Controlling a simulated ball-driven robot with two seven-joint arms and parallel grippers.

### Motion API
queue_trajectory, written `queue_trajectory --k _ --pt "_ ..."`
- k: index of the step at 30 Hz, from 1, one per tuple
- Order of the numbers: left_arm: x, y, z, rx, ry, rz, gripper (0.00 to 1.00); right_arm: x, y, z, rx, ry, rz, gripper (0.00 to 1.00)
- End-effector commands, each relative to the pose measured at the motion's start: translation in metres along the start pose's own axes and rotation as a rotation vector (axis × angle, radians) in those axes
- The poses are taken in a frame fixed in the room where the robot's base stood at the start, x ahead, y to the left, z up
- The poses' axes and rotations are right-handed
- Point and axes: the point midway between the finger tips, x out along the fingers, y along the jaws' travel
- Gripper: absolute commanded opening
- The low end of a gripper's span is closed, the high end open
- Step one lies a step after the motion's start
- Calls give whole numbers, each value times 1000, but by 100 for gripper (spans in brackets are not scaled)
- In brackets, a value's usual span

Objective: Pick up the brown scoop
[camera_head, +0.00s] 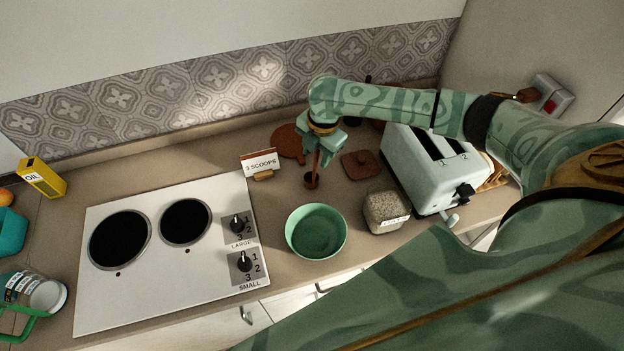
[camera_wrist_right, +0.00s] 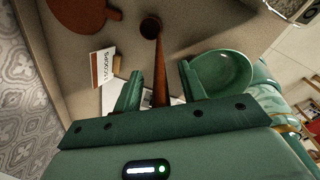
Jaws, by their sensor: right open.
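The brown scoop (camera_head: 312,181) stands on the counter with its cup low and its handle pointing up. In the wrist view its round cup (camera_wrist_right: 150,27) is at the top and its long handle runs down between my fingers. My right gripper (camera_head: 320,146) is above the cup, around the handle. In the wrist view the right gripper (camera_wrist_right: 161,72) is open, one finger on each side of the handle, with gaps visible. My left gripper is in neither view.
A green bowl (camera_head: 316,232) and a jar of grains (camera_head: 385,211) stand in front of the scoop. A "3 SCOOPS" card (camera_head: 260,162), brown board (camera_head: 287,141), brown lid (camera_head: 361,165) and toaster (camera_head: 430,160) surround it. The cooktop (camera_head: 165,275) is left.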

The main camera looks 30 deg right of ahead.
Motion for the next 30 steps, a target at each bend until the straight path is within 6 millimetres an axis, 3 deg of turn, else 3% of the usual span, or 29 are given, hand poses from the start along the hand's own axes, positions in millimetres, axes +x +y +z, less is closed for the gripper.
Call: queue_trajectory --k 7,12,23,30 --pt "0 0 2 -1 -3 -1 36 3 0 0 -1 -1 1 41" --pt "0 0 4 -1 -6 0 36 3 0 0 -1 -1 1 0" --pt "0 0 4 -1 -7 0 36 1 1 0 0 0 1 0" --pt "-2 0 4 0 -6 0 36 -28 6 0 -1 0 4 0"
